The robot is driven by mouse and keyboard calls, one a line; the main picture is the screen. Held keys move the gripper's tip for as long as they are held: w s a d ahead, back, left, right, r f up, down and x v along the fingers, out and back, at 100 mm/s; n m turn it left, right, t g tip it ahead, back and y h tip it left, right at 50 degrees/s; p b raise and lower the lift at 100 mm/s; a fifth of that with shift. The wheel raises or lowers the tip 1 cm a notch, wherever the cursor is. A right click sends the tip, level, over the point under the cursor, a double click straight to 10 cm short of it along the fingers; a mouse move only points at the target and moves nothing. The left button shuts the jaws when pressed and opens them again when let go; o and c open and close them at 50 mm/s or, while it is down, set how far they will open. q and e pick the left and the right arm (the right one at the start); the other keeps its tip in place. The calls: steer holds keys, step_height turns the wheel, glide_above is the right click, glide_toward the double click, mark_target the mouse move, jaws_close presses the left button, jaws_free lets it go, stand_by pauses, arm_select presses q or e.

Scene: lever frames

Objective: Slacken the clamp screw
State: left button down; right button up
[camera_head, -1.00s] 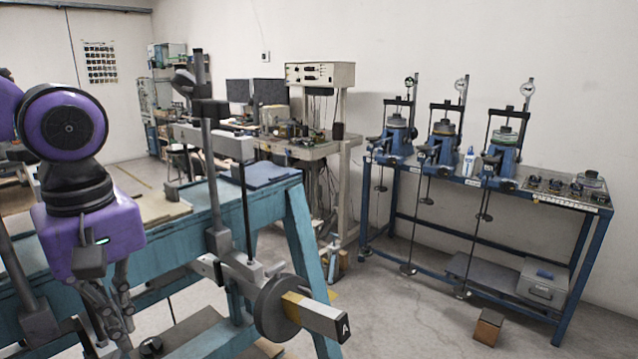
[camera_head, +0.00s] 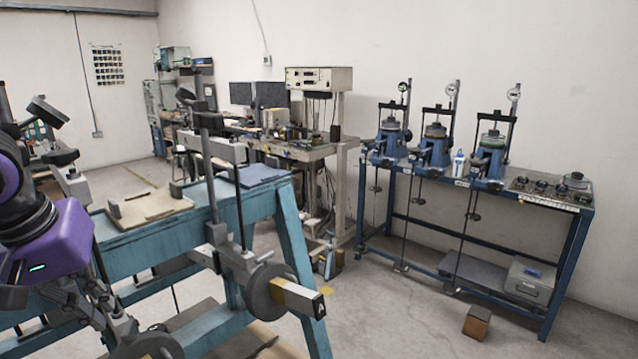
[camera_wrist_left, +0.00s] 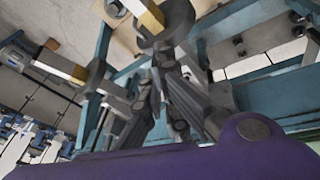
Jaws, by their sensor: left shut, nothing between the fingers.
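A lever frame stands on the teal bench (camera_head: 150,250), with a dark upright post (camera_head: 208,150), a dark disc (camera_head: 262,292) and a beam with a yellow band and white end (camera_head: 300,298). A second dark disc (camera_head: 150,347) is cut off at the bottom edge. In the left wrist view a near disc (camera_wrist_left: 178,22) and a farther banded beam (camera_wrist_left: 60,68) show. I cannot tell which part is the clamp screw. My left gripper (camera_head: 122,328) is shut and empty, just above the second disc. In the wrist view its fingers (camera_wrist_left: 165,62) meet near the near disc; contact is unclear.
A tan board (camera_head: 150,207) and a blue-grey board (camera_head: 257,176) lie on the bench. A blue table (camera_head: 470,216) with three blue machines stands at right. A small wooden block (camera_head: 477,322) sits on the floor. Open floor lies between bench and blue table.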

arm_select(q)
glide_toward(125, 348)
step_height(125, 348, down, 2)
steer(key=shift+w+d+f+m+y+b, duration=0.1)
steer(key=shift+d+f+m+y+b, duration=0.1)
steer(key=shift+f, duration=0.35)
steer(key=shift+w+d+f+m+y+b, duration=0.1)
steer(key=shift+f+m+b, duration=0.1)
steer(key=shift+f, duration=0.3)
arm_select(e)
steer(key=shift+w+a+f, duration=0.1)
steer(key=shift+a+f, duration=0.1)
steer(key=shift+f, duration=0.2)
steer(key=shift+s, duration=0.2)
steer(key=shift+s+d+f, duration=0.1)
steer(key=shift+f, duration=0.1)
arm_select(q)
steer(key=shift+w+f+b, duration=0.1)
steer(key=shift+w+b, duration=0.15)
steer(key=shift+b, duration=0.05)
arm_select(e)
steer(key=shift+f, duration=0.25)
arm_select(q)
steer(key=shift+w, duration=0.15)
arm_select(e)
steer(key=shift+s+f, duration=0.25)
steer(key=shift+s, duration=0.15)
